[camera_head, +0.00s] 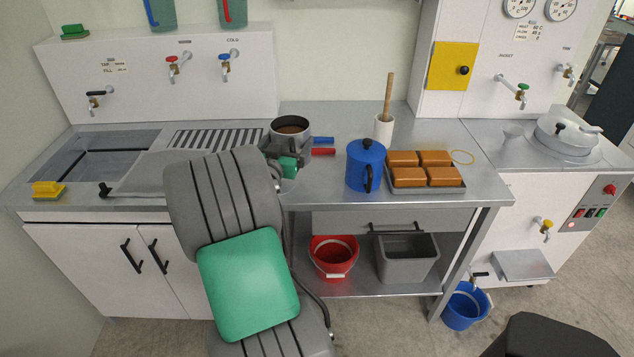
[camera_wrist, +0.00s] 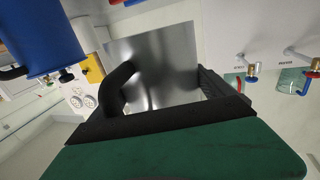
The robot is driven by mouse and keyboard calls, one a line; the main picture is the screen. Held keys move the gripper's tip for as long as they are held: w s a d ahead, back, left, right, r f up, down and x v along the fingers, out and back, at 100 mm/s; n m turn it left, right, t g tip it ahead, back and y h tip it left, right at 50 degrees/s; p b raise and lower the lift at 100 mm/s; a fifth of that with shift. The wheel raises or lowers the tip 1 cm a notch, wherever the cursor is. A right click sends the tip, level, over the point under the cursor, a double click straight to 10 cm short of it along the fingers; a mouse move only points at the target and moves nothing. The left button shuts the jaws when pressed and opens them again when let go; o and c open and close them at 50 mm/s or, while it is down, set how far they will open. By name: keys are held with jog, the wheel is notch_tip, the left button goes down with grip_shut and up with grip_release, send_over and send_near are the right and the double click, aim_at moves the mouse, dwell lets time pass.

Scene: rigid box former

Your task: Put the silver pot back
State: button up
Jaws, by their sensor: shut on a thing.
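The silver pot (camera_head: 291,122) is at the middle of the counter in the head view, upright, with something brown inside. Its shiny side (camera_wrist: 165,55) and black handle (camera_wrist: 117,88) fill the middle of the wrist view. My gripper (camera_head: 287,150) is at the pot's near side and is shut on it, at the handle side. The fingers partly hide the pot's lower part, so I cannot tell whether its base touches the counter.
A blue pot (camera_head: 366,166) and a tray (camera_head: 428,189) of brown blocks stand to the right. A white holder (camera_head: 383,129) with a wooden stick is behind. Red (camera_head: 322,152) and blue (camera_head: 323,140) handles lie close right of the pot. The sink (camera_head: 85,160) is left.

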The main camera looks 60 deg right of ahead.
jog(key=s+d+r+m+g, duration=0.1)
jog(key=s+d+g, duration=0.1)
jog(key=s+d, duration=0.3)
jog(key=f, duration=0.9)
jog(key=shift+s+a+f, duration=0.3)
jog(key=shift+s+f, duration=0.1)
jog(key=shift+f+b, duration=0.2)
jog(key=shift+b, duration=0.2)
jog(key=o, duration=1.8)
jog(key=shift+f, duration=0.1)
